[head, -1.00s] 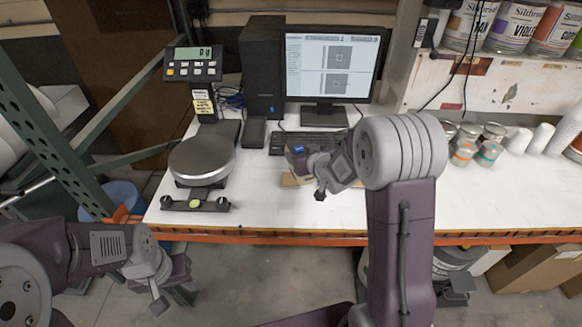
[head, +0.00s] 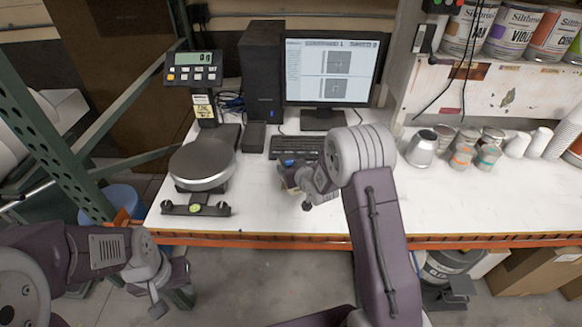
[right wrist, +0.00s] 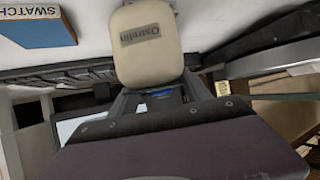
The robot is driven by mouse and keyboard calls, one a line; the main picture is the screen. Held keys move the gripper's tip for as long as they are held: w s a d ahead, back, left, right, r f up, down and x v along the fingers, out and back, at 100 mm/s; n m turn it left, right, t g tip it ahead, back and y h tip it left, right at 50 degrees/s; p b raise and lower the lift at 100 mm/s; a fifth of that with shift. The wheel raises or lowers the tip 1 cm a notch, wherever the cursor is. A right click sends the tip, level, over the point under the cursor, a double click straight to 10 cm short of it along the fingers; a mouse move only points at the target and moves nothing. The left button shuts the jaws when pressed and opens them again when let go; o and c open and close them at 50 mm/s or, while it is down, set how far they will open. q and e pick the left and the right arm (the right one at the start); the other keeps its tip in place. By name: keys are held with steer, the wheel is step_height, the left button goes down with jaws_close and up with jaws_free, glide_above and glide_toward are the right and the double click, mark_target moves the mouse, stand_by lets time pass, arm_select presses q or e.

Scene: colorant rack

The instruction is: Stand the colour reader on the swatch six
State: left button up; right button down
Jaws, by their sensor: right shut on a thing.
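My left gripper (head: 172,299) is open and empty in front of the bench.
A scale (head: 203,160) stands left of my right gripper. A keyboard (head: 296,146) and monitor (head: 330,70) stand behind it. A grey metal can (head: 421,148), small tins (head: 488,158) and white cups (head: 518,143) stand to the right. The bench front between is clear.

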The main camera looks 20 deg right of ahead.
steer(key=c, duration=0.9)
jaws_free()
steer(key=shift+f, duration=0.2)
steer(key=o, duration=0.4)
